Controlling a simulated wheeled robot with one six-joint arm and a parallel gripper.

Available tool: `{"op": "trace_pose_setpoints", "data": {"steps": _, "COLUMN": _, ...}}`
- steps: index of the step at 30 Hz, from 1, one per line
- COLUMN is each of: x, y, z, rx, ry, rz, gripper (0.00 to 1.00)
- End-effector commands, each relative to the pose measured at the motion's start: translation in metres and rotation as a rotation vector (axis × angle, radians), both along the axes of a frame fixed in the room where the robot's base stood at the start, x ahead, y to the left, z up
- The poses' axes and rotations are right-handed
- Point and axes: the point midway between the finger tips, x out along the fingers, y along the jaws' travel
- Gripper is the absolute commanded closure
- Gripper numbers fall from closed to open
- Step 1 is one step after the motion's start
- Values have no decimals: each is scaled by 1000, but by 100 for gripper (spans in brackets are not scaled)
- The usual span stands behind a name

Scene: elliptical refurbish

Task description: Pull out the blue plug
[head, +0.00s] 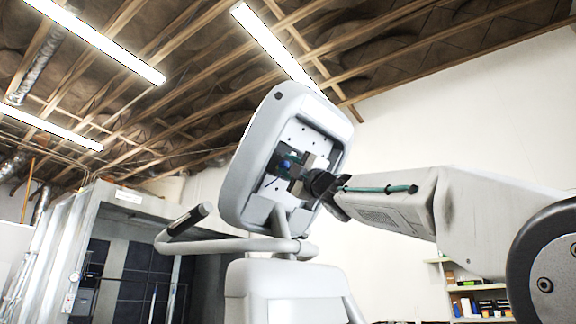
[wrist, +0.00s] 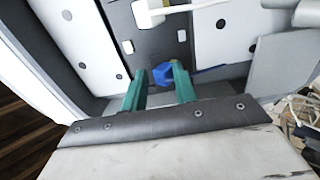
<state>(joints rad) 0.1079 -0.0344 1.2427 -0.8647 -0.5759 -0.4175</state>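The blue plug (wrist: 163,73) sits in the dark centre strip of the console's open back (wrist: 155,45), with a blue cable (wrist: 208,71) running right. In the wrist view my gripper (wrist: 159,80) has its two teal fingers apart. The plug shows between the fingertips, close to the right one; a gap shows on the left. I cannot tell whether the right finger touches it. In the head view the plug is a small blue spot (head: 287,164), left of my gripper (head: 302,172), which reaches in from the right and hides part of the recess.
A white plug with a white cable (wrist: 150,14) is above the blue one. The console housing (head: 232,195) has a raised rim around the recess. The machine's handlebar (head: 225,245) lies below. Tangled cables (wrist: 300,115) show at the right of the wrist view.

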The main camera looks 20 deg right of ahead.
Motion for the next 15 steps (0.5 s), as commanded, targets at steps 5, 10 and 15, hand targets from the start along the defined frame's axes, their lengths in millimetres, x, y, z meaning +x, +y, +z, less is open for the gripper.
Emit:
{"op": "trace_pose_setpoints", "data": {"steps": 5, "x": 0, "y": 0, "z": 0, "rx": 0, "ry": -1, "rz": 0, "gripper": 62}}
{"op": "trace_pose_setpoints", "data": {"steps": 10, "x": -2, "y": -1, "z": 0, "rx": 0, "ry": -1, "rz": 0, "gripper": 62}}
{"op": "trace_pose_setpoints", "data": {"steps": 15, "x": -17, "y": -8, "z": -13, "rx": 1, "ry": -1, "rz": -2, "gripper": 62}}
